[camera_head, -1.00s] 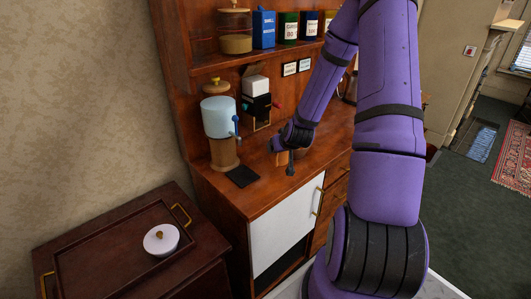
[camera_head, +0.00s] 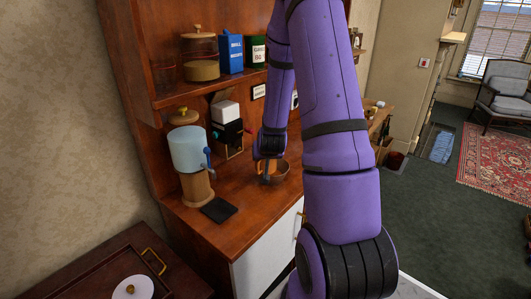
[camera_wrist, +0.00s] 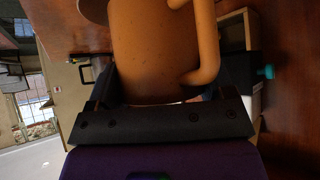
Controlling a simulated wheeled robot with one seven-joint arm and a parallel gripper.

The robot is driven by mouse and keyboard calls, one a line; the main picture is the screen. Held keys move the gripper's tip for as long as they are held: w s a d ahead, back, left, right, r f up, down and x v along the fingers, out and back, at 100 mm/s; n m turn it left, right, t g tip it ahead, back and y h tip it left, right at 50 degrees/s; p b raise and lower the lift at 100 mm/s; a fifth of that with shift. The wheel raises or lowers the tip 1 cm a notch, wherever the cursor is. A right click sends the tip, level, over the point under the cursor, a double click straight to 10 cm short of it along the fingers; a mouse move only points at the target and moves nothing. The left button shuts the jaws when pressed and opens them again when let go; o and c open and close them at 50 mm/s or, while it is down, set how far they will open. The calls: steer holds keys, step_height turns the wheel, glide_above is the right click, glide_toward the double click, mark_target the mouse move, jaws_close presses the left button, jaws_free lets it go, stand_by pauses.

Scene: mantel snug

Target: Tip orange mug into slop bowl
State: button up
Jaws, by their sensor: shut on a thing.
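The orange mug (camera_wrist: 150,50) fills the top middle of the wrist view, with its looped handle on the right. My gripper (camera_wrist: 160,85) is shut on the mug, a dark finger on either side of it. In the head view my gripper (camera_head: 266,172) is low over the wooden counter, with a bit of orange at its fingers. A brown bowl (camera_head: 283,174), likely the slop bowl, is just right of and partly behind the gripper. The mug's tilt and the bowl's inside cannot be made out.
A blue-topped dispenser (camera_head: 188,150) on a wooden stand and a black-and-white machine (camera_head: 227,128) stand left of the gripper. A dark mat (camera_head: 219,210) lies on the counter (camera_head: 245,195). A shelf with tins (camera_head: 231,54) is above. My arm blocks the right of the counter.

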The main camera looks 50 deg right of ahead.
steer(key=shift+f, duration=0.65)
steer(key=shift+r+m+g+y, duration=0.3)
steer(key=shift+r+g+y, duration=0.3)
steer(key=shift+y, duration=0.5)
steer(key=shift+r+g+y, duration=0.1)
steer(key=shift+g+y, duration=0.2)
steer(key=shift+y, duration=0.4)
steer(key=shift+a, duration=0.1)
steer(key=shift+r+y, duration=0.15)
steer(key=shift+y, duration=0.15)
steer(key=shift+r+m+y, duration=0.1)
steer(key=shift+m+y, duration=0.2)
steer(key=shift+y, duration=0.2)
steer(key=shift+d+g+y, duration=0.2)
steer(key=shift+g+y, duration=0.2)
